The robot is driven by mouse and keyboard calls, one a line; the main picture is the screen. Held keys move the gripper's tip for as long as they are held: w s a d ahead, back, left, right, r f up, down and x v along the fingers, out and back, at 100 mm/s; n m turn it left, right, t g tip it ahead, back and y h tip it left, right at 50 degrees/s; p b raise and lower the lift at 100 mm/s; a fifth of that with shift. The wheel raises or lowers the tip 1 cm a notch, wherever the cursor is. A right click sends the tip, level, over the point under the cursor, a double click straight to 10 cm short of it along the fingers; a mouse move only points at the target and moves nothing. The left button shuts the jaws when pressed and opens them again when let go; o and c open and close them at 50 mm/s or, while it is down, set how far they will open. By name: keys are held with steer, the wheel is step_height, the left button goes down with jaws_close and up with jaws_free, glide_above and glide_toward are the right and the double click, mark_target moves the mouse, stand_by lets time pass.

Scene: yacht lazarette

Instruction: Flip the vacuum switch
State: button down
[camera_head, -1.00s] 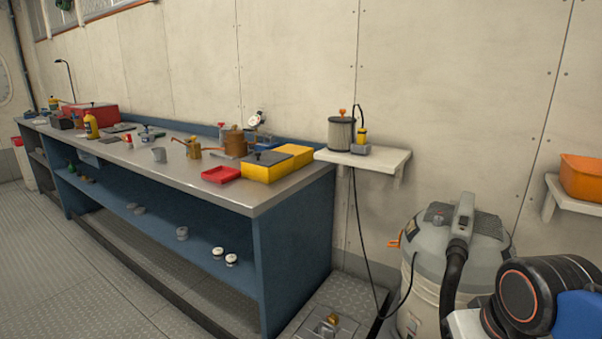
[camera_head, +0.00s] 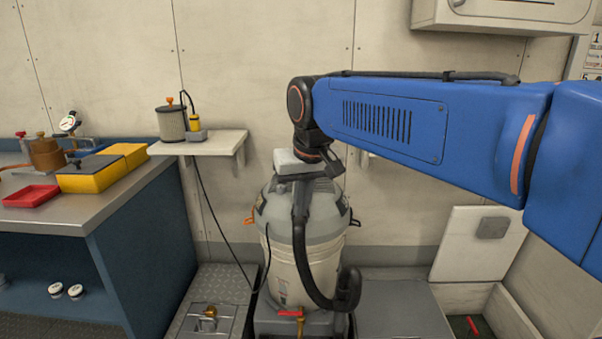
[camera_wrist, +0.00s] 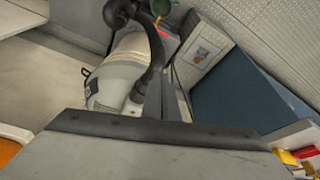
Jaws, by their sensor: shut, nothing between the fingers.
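The shop vacuum (camera_head: 300,240) stands upright by the wall, with a grey head, a pale drum and a black hose (camera_head: 301,240) down its front. It also shows in the wrist view (camera_wrist: 124,62). A dark patch (camera_wrist: 92,87) marks its head there; I cannot tell whether it is the switch, and no switch is clear in either view. My gripper (camera_wrist: 162,98) is shut and empty over the vacuum's head. Its body hides the head's top in the head view, and I cannot tell whether the fingers touch it.
A blue workbench (camera_head: 150,250) with a yellow case (camera_head: 92,176) and red tray (camera_head: 31,196) is at the left. A small wall shelf (camera_head: 212,143) holds a canister (camera_head: 171,124); its cord hangs beside the vacuum. A wall cabinet (camera_head: 510,14) is at upper right.

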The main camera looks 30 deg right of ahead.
steer(key=w+d+r+m+g, duration=0.1)
steer(key=w+d+r+m, duration=0.1)
steer(key=w+d+r, duration=0.2)
steer(key=w+d+r+m, duration=0.2)
steer(key=w+d+r, duration=0.3)
steer(key=w+r, duration=0.3)
steer(key=w, duration=0.3)
steer(key=shift+d+r+g+h, duration=0.25)
steer(key=shift+g+h, duration=0.05)
steer(key=shift+g, duration=0.1)
steer(key=shift+w+f, duration=0.1)
steer(key=x, duration=1.3)
steer(key=shift+w+f, duration=0.1)
steer(key=shift+f, duration=0.3)
